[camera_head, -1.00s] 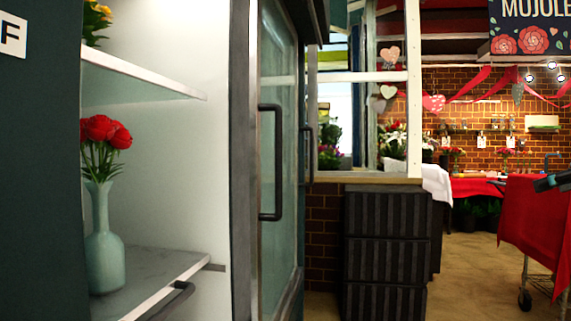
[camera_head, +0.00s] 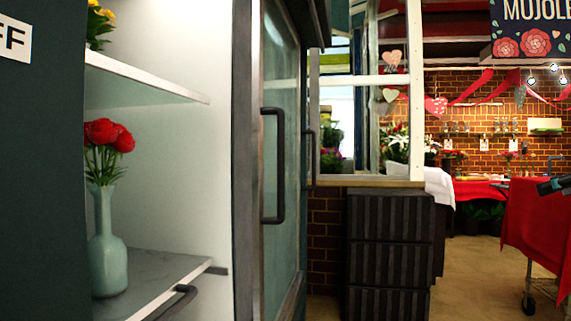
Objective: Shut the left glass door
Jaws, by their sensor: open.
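A tall cabinet stands close in front of me with its left part open. A glass door (camera_head: 283,205) in a dark frame is seen at a steep angle right of the opening. It carries a long black upright handle (camera_head: 280,165). A second black handle (camera_head: 309,158) shows just behind it to the right. I cannot tell for sure which handle belongs to the left door.
Inside the opening, a pale green vase (camera_head: 108,255) with red roses stands on the lower shelf (camera_head: 170,265). Another black bar handle (camera_head: 176,301) is low in front. Dark ribbed crates (camera_head: 388,240) and a red-draped cart (camera_head: 535,225) stand at right, with open floor between.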

